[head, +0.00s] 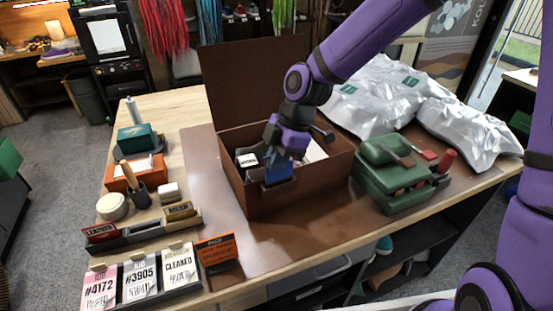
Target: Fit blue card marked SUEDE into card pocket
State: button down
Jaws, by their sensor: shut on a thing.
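The blue card (279,170) is in my gripper (284,155), which is shut on it at the front wall of the open brown box (318,189). A small dark card pocket (280,189) is on that wall, directly below the blue card. The card's lower edge is at the pocket's top; I cannot tell whether it is inside or just in front. The SUEDE marking is not readable, and the gripper hides the card's upper part.
A card rack (145,234) at left holds a red LEATHER card (100,232) and a brown MESH card (179,211). Several tags and an orange sign (216,250) stand in front. A green caddy (395,175) and silver bags (375,97) are right of the box.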

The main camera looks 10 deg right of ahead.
aim_at(273, 181)
jog(key=shift+f, duration=1.9)
jog(key=c, duration=1.2)
grip_release()
jog(key=shift+r, duration=0.1)
jog(key=v, duration=1)
jog(key=shift+d+r, duration=0.15)
jog(key=shift+r, duration=0.15)
